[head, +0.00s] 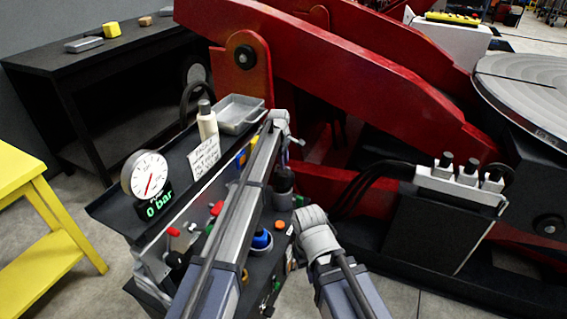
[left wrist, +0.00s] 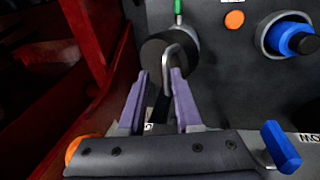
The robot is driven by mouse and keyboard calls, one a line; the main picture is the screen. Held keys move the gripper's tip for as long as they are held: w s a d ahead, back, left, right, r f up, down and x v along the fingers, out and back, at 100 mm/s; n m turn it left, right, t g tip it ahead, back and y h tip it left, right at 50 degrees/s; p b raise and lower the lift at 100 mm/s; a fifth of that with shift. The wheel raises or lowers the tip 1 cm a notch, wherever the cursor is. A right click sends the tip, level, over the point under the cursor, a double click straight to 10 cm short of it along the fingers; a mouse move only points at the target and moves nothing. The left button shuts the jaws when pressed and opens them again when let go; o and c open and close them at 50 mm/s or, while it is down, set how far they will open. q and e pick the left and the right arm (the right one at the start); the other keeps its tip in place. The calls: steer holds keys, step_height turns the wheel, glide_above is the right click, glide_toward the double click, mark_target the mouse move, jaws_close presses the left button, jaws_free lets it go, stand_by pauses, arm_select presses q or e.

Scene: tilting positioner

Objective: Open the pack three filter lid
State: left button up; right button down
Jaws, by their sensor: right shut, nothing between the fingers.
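A dark round cylinder (left wrist: 158,62), which looks like the filter lid, carries a bent metal handle (left wrist: 182,42) in the left wrist view. A dark cylinder (head: 283,182) beside my left arm in the head view may be the same part. My left gripper (left wrist: 160,76) is open, its two fingers close to the cylinder with part of the handle between them; I cannot tell whether they touch it. In the head view my left gripper (head: 294,138) is small and partly hidden. My right gripper (head: 312,222) is shut and empty, beside the panel; its fingertips are hard to see.
A gauge (head: 149,175) above a "0 bar" readout stands left. Blue knobs (head: 262,240) and an orange button (left wrist: 234,19) are on the panel. Red lift arms (head: 350,70) rise behind.

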mark_target(282, 174)
arm_select(q)
steer(key=shift+o, duration=0.7)
steer(key=shift+r, duration=0.1)
step_height(282, 174, up, 8)
steer(key=s+p, duration=0.1)
steer(key=p, duration=0.6)
steer(key=shift+s+a+f+p, duration=0.2)
steer(key=shift+s+a+p, duration=0.05)
steer(key=shift+a+p, duration=0.1)
